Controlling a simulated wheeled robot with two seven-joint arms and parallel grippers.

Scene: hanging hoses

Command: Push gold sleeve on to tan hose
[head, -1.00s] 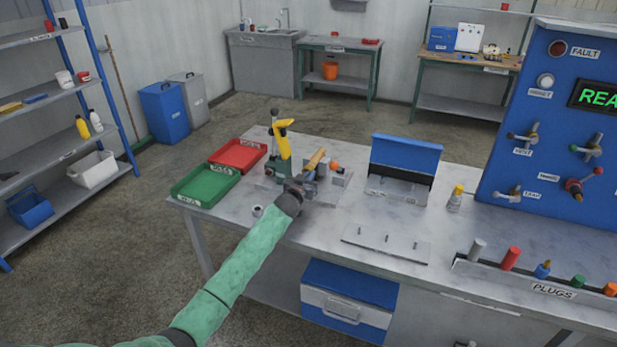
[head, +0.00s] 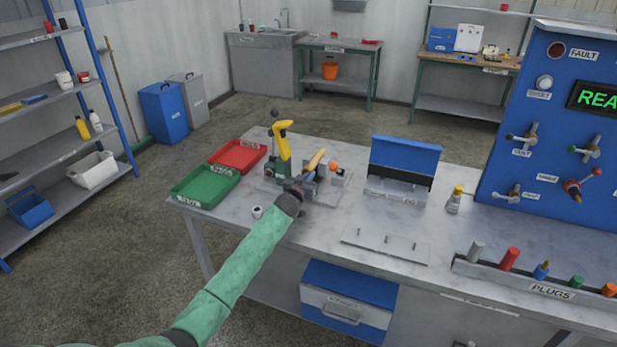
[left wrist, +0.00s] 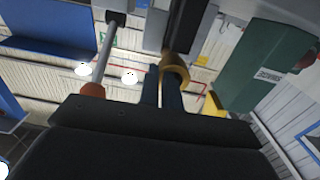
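The tan hose (head: 315,160) slants up from a small fixture on the workbench in the head view. My left gripper (head: 302,186) is low at the near side of this fixture and hides part of it. In the left wrist view, the gold sleeve (left wrist: 175,74) is a short ring at the tips of my two dark blue fingers, in line with the right-hand finger. A dark and brown length (left wrist: 182,30) runs on beyond the sleeve. A narrow light gap shows between the fingers. I cannot tell whether they grip the sleeve. My right gripper is out of view.
A green press with a yellow lever (head: 283,140) stands close left of my gripper. An orange-tipped part (head: 335,167) is close right. A green tray (head: 205,186) and a red tray (head: 237,156) lie left. A small white roll (head: 257,211) sits nearby. A blue-lidded box (head: 405,155) stands right.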

